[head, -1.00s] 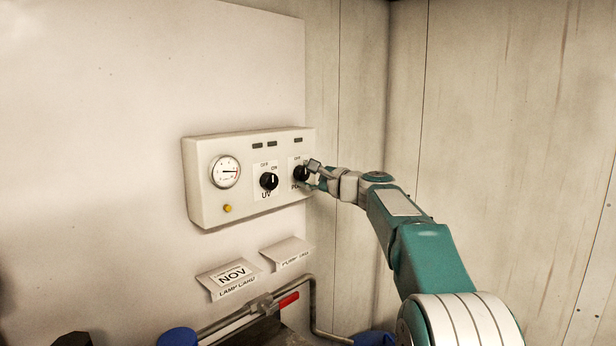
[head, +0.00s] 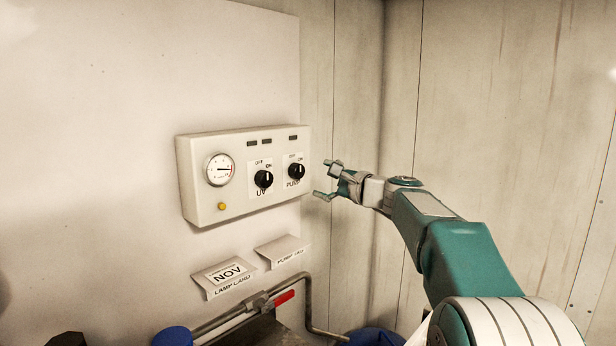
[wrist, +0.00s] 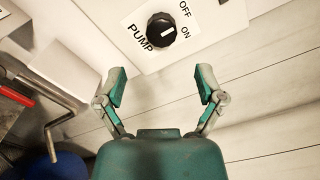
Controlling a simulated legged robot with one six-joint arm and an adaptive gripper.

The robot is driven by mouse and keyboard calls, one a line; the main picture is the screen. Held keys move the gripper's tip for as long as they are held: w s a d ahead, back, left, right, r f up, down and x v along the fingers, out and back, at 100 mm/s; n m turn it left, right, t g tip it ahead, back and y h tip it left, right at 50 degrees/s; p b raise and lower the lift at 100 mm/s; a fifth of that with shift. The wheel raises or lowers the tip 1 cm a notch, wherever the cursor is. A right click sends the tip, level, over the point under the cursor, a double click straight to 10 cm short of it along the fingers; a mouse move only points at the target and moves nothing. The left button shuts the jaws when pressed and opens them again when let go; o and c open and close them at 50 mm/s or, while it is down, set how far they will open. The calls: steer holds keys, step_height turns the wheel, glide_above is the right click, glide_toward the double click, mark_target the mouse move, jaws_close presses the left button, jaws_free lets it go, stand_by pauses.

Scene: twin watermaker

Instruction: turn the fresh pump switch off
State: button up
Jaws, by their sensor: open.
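The black PUMP knob (head: 297,172) is on the right of the white control box (head: 239,206). In the wrist view the knob (wrist: 161,30) shows whole, with OFF and ON printed beside it; its white line points toward ON. My gripper (head: 329,180) is open and empty, to the right of the knob and apart from it. In the wrist view both fingertips (wrist: 161,86) are spread, with the knob beyond the gap between them.
The UV knob (head: 263,180), a round gauge (head: 220,170) and a yellow button (head: 222,206) share the box. Below are a lamp card (head: 224,278), a pump card (head: 281,250) and a pipe with a red-handled valve (head: 284,298).

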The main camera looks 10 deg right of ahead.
steer(key=v, duration=0.4)
steer(key=shift+s+d+f, duration=0.1)
steer(key=shift+s+d, duration=0.15)
steer(key=shift+s, duration=0.1)
steer(key=s+a+f+n+g+h, duration=0.2)
steer(key=s+a+f+n+g, duration=0.3)
steer(key=s, duration=0.4)
steer(key=s+a+f+n+g+h, duration=0.15)
steer(key=s+a+f+n, duration=0.35)
steer(key=s, duration=0.5)
steer(key=s+d+f+n+g+h, duration=0.2)
steer(key=s+f+n+h, duration=0.4)
steer(key=s+f, duration=0.8)
steer(key=s+n+g, duration=0.1)
steer(key=s, duration=0.3)
steer(key=shift+s+d+f, duration=0.3)
steer(key=shift+s+d, duration=0.05)
steer(key=shift+h, duration=0.25)
